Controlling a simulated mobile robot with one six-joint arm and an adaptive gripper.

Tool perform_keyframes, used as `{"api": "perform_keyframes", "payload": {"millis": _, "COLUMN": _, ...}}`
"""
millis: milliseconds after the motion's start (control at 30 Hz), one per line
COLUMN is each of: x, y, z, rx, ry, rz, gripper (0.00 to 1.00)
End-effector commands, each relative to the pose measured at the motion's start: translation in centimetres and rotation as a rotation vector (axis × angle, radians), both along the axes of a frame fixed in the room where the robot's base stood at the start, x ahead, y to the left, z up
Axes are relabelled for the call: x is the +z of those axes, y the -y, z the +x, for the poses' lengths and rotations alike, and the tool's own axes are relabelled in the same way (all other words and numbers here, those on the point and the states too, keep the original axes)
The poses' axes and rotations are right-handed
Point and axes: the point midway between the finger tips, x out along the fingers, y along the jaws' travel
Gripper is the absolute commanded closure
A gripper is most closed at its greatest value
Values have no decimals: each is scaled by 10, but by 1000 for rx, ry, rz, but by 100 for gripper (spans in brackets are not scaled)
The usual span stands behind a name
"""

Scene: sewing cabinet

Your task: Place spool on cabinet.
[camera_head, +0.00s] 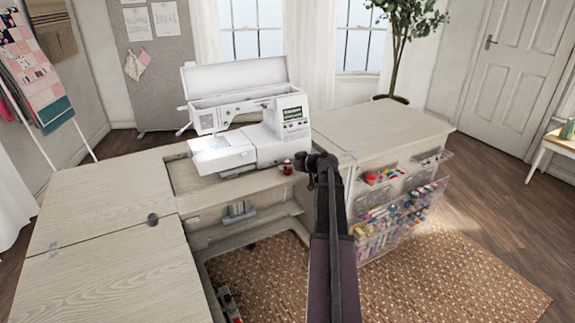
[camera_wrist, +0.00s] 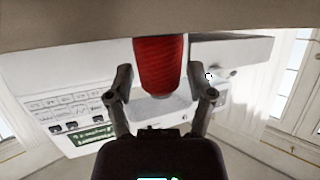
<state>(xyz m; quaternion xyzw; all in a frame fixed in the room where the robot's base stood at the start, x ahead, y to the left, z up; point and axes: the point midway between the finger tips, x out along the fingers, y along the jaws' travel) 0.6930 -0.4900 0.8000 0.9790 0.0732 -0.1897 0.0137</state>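The spool, wound with red thread, shows as a small red spot (camera_head: 287,167) on the cabinet top, in front of the sewing machine's right end. The wrist view looks upside down. There the red spool (camera_wrist: 160,66) is upright between the two fingers, its base end at the pale surface along the top edge. My gripper (camera_head: 301,163) is low over the cabinet (camera_head: 225,189), just right of the spool. In the wrist view its fingers (camera_wrist: 160,82) flank the spool closely on both sides. I cannot tell whether they touch it.
The white sewing machine (camera_head: 262,143) stands right behind the spool. A wooden drawer unit (camera_head: 385,130) with clear bins of thread (camera_head: 395,225) is to the right. A folded-out table leaf (camera_head: 105,205) lies clear at left. The cabinet has an open shelf space below.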

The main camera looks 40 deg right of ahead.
Motion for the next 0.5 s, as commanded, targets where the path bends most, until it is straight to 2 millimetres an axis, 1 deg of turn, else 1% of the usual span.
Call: {"api": "perform_keyframes", "payload": {"millis": 500, "x": 3, "y": 0, "z": 0, "rx": 0, "ry": 0, "rz": 0, "gripper": 21}}
